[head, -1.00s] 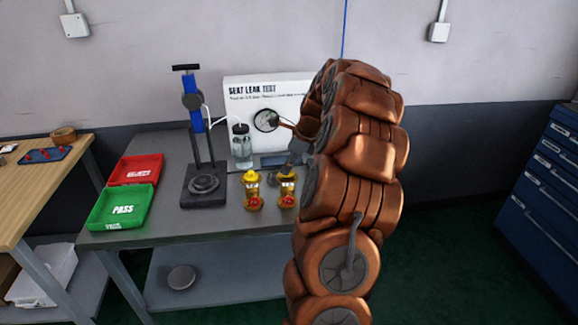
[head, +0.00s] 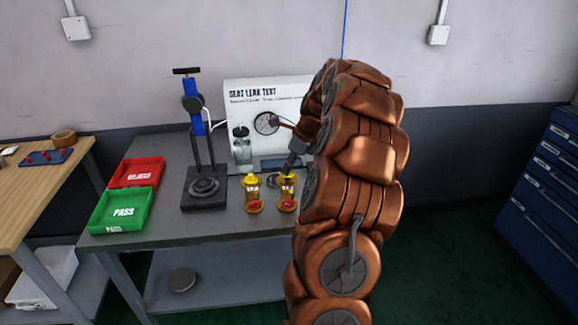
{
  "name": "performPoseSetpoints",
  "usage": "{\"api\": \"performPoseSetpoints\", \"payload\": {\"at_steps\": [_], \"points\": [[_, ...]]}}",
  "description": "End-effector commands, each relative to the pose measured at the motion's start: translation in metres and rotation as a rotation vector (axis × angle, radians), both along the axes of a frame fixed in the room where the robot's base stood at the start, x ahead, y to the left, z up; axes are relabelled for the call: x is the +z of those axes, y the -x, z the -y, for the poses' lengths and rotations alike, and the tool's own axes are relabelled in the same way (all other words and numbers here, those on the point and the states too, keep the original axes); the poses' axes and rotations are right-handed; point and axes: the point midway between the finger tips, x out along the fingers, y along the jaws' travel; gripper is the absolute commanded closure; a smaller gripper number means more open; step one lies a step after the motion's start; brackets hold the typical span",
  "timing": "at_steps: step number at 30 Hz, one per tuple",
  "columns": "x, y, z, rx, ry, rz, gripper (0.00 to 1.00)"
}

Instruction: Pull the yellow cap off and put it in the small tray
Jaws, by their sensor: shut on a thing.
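Two brass valves with red handwheels stand side by side near the front of the grey bench. The left valve (head: 253,196) has a yellow cap (head: 251,181) on top. My gripper (head: 288,173) reaches down from behind my arm to the top of the right valve (head: 287,197) and is shut on the yellow cap (head: 287,179) there. The cap is at the valve's top; I cannot tell whether it has come loose. My arm hides the bench to the right. I cannot make out a small tray for certain.
A red REJECT bin (head: 136,171) and green PASS bin (head: 123,211) sit at the bench's left. A blue-and-black press stand (head: 204,190) stands between them and the valves. The leak test panel (head: 240,97) with gauge and bottle is behind.

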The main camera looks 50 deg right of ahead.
Motion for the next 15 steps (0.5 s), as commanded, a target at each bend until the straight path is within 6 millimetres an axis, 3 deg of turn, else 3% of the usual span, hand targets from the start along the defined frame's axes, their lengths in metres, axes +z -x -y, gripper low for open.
{"api": "performPoseSetpoints", "payload": {"at_steps": [15], "points": [[0.011, 0.000, 0.000, 0.000, 0.000, 0.000, 1.00]]}}
